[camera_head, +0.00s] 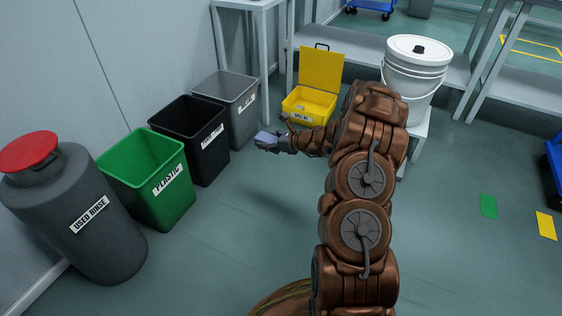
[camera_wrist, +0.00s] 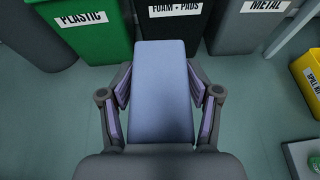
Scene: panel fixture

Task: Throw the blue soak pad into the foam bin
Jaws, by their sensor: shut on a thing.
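My gripper (camera_wrist: 164,110) is shut on the blue soak pad (camera_wrist: 163,80), a flat pale-blue slab between its two fingers. In the head view the pad (camera_head: 266,137) shows small at the end of my gripper (camera_head: 270,143), above the floor and right of the bins. The foam bin (camera_head: 192,142) is black and open-topped, between a green bin and a grey bin. In the wrist view its "FOAM + PADS" label shows at the top (camera_wrist: 174,10), just beyond the pad's far end. The pad is outside the bin.
A green "PLASTIC" bin (camera_head: 150,180) and a grey "METAL" bin (camera_head: 228,105) flank the foam bin. A grey "USED RINSE" drum (camera_head: 85,235) with a red lid stands at left. An open yellow spill kit (camera_head: 309,106) and a white bucket (camera_head: 414,75) are behind my arm. The floor between is clear.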

